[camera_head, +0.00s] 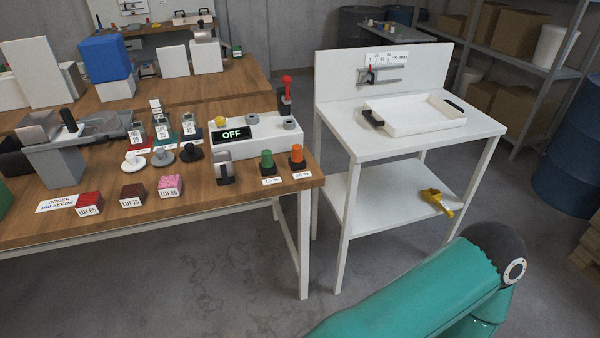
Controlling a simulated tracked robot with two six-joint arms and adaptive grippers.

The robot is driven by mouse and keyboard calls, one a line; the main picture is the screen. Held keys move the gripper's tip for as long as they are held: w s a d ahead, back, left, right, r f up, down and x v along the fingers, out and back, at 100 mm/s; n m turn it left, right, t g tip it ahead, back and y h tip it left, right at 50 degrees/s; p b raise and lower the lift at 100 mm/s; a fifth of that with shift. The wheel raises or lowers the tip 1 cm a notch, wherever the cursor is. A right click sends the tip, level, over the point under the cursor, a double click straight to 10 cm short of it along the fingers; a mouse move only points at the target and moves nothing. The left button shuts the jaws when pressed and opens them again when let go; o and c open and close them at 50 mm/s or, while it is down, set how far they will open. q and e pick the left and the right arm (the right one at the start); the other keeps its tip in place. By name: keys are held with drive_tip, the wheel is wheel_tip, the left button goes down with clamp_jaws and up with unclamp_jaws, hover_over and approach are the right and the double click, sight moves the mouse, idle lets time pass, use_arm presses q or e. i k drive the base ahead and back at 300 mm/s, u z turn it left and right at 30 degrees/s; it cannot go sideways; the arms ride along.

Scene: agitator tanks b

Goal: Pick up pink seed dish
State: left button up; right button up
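The pink seed dish (170,184) is a small square dish filled with pink grains. It sits near the front edge of the wooden bench (235,194), with a white label on its front that seems to read LOT 55. A dark red-brown dish (132,194) and a red dish (88,203) stand in a row to its left, with their own lot labels. Nothing covers the pink dish. A teal link of my arm crosses the lower right, away from the bench. Neither of my grippers shows.
Several small knobbed items (192,153) stand just behind the dishes. A dark upright holder (223,166) and green and orange caps (267,160) are to the right. A white control box (255,138) reads OFF. A white table (405,135) with a tray (413,127) stands right of the bench.

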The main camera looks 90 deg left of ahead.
sight(169, 185)
drive_tip(key=z, duration=0.6)
drive_tip(key=i, duration=0.25)
drive_tip(key=u, duration=2.55)
drive_tip(key=i, duration=0.2)
drive_tip(key=u, duration=2.1)
drive_tip(key=k, duration=0.6)
drive_tip(key=u, duration=0.3)
drive_tip(key=i, duration=1.65)
drive_tip(key=z, duration=0.4)
